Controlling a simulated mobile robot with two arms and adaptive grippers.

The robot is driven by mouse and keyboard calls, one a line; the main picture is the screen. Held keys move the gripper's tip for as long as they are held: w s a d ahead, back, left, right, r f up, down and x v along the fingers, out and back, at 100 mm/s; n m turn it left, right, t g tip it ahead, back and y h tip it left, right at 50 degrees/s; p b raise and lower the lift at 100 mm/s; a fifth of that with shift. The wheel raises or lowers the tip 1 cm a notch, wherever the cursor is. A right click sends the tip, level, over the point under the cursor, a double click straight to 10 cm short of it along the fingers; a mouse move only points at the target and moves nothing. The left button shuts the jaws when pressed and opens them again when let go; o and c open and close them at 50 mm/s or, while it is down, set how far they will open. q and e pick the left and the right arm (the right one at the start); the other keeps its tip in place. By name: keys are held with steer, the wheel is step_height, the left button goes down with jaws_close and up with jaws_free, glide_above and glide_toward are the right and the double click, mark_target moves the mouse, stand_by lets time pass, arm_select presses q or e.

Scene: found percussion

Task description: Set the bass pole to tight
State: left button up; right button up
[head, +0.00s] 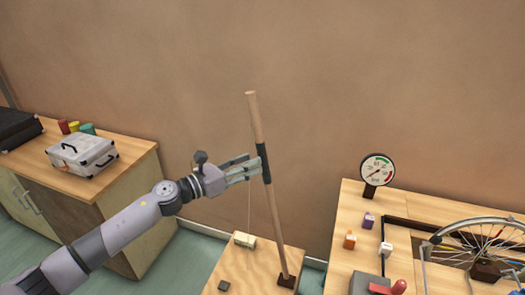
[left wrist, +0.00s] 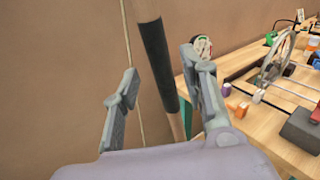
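The bass pole (head: 272,215) is a wooden stick with a black grip band (head: 262,160). It stands tilted on a wooden top, its foot in a dark block (head: 286,281). A thin string (head: 249,205) runs down beside it to a cream block (head: 244,239). My left gripper (head: 256,168) is at the black band's height. In the left wrist view the band (left wrist: 158,62) shows between the parted fingers (left wrist: 160,88), nearer the right one, and I see no clear grip on it. The string also shows there (left wrist: 130,50). My right gripper is not in view.
A round dial gauge (head: 377,169) with green and red zones stands on the right bench (head: 345,215). That bench also holds a spoked wheel (head: 480,245), small coloured blocks and a red-handled device (head: 388,287). A silver case (head: 82,154) sits on the left cabinet.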

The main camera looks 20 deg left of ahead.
mark_target(263, 157)
arm_select(q)
steer(key=shift+p+x, duration=0.5)
steer(key=shift+x, duration=2.3)
steer(key=shift+c, duration=0.4)
jaws_close()
